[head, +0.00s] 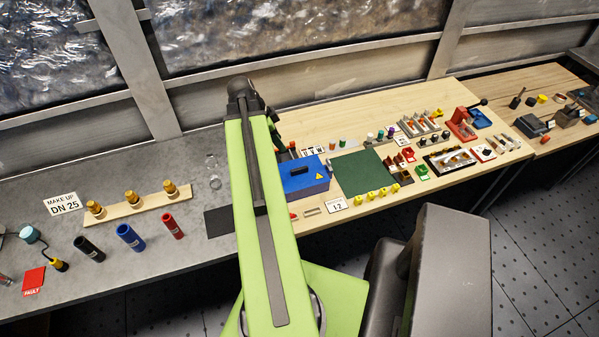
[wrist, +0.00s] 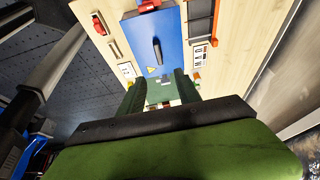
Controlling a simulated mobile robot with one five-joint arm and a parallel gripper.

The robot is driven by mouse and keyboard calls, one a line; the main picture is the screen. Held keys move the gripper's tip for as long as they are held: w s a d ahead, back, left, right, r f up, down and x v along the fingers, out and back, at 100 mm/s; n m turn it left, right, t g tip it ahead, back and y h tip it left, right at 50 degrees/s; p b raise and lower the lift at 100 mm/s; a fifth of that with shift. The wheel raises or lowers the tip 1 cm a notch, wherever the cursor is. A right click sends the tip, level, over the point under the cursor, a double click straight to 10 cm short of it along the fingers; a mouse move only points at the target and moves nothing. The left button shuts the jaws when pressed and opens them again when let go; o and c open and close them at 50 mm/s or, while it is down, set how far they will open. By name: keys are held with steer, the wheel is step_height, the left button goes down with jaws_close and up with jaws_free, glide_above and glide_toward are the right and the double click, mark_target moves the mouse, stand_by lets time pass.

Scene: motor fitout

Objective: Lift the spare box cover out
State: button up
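A blue box (head: 303,177) stands on the wooden bench in the head view, with a black bar handle on its blue top and a yellow warning label on its front. The blue top, which looks like the cover, fills the upper middle of the wrist view (wrist: 172,25), with the handle (wrist: 157,50) across it. It looks seated on the box. My gripper (wrist: 160,80) shows two green fingers spread apart in the wrist view, with nothing held between them. The blue top lies beyond the fingertips, apart from them. In the head view my arm hides most of the gripper.
A green mat (head: 362,172) lies right of the box. Yellow parts (head: 376,193), a 1-2 card (head: 337,205) and small parts crowd around it. A red vise-like tool (head: 462,124) stands farther right. On the grey bench left are coloured cylinders (head: 130,237) and a brass-fitting strip (head: 131,199).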

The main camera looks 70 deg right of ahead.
steer(key=b, duration=1.1)
glide_above(299, 168)
steer(key=w+a, duration=0.2)
steer(key=f, duration=1.1)
steer(key=shift+w+d+f, duration=0.15)
steer(key=shift+w+d, duration=0.05)
steer(key=shift+s+d+f+b, duration=0.1)
steer(key=shift+f+b, duration=0.1)
steer(key=shift+b, duration=0.15)
steer(key=shift+r, duration=0.1)
steer(key=b+x, duration=0.4)
steer(key=x, duration=0.1)
steer(key=shift+s+b, duration=0.2)
steer(key=shift+b, duration=0.2)
jaws_close()
